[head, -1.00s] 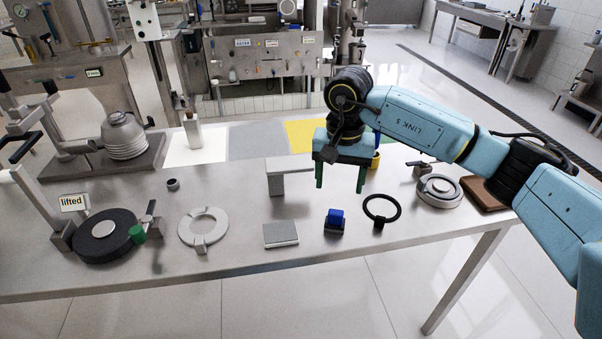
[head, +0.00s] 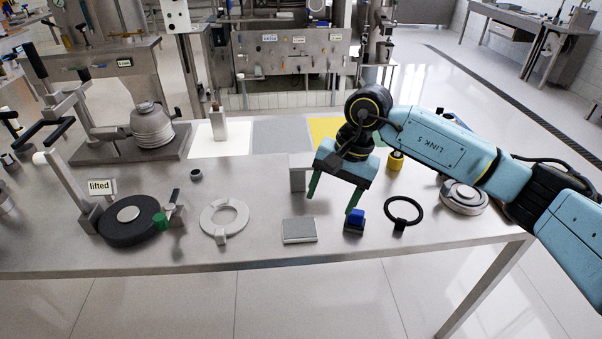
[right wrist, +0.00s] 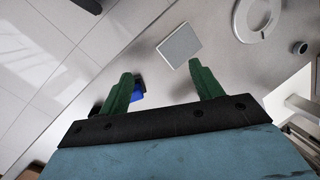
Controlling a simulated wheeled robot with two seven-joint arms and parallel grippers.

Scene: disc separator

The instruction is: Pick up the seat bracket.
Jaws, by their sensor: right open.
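The seat bracket appears to be the grey angled metal piece (head: 297,177) standing near the middle of the table in the head view. My right gripper (head: 333,197) is open and empty, tilted, just right of the bracket and above the table. Its two green fingers also show wide apart in the right wrist view (right wrist: 160,70). My left gripper is not in view.
In front lie a grey pad (head: 299,231), a blue-topped block (head: 355,222), a black ring (head: 419,212) and a pale ring (head: 207,222). A yellow cylinder (head: 395,164) stands behind. A black disc (head: 115,227) lies left. Bare table (head: 260,190) lies left of the bracket.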

